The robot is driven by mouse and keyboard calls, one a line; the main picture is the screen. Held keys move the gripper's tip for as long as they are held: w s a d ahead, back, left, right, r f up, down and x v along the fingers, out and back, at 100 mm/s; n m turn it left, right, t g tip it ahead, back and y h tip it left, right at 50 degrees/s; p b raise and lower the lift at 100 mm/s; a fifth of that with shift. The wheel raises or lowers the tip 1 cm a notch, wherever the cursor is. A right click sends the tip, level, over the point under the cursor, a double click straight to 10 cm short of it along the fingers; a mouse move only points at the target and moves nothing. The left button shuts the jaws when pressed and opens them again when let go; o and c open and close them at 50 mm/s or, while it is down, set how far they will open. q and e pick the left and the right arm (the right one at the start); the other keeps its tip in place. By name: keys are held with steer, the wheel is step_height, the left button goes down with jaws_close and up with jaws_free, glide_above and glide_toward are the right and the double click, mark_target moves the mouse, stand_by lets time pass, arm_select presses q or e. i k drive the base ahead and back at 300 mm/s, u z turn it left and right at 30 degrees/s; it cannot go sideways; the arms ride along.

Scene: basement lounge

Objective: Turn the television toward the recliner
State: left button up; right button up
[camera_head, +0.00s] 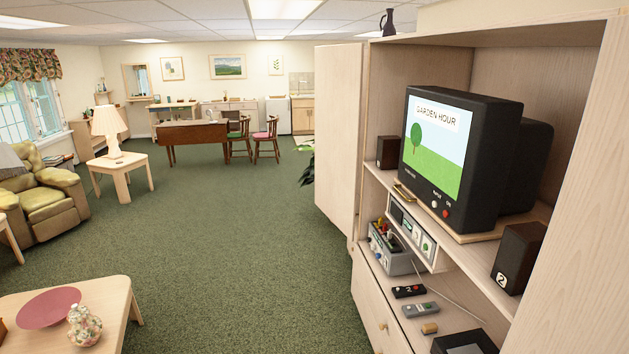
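The television (478,155) is a black box set on a shelf of the pale wood cabinet at the right. Its lit screen (434,150) reads "GARDEN HOUR" above a green tree and faces left and toward the camera. It stands on a light wooden board (470,236). The green recliner (42,203) is at the far left, across the carpet, partly cut off by the picture edge. Neither of my grippers is in view.
A speaker (388,152) stands left of the television and another (518,258) to its right. The cabinet door (338,140) stands open. Devices and remotes (420,309) lie on the lower shelf. A low table (105,298) is at front left; the carpet (240,255) between is clear.

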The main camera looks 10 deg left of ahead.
mark_target(482, 162)
steer(key=u, duration=0.6)
steer(key=i, duration=2.15)
steer(key=z, duration=1.4)
steer(key=i, duration=0.7)
steer(key=z, duration=0.8)
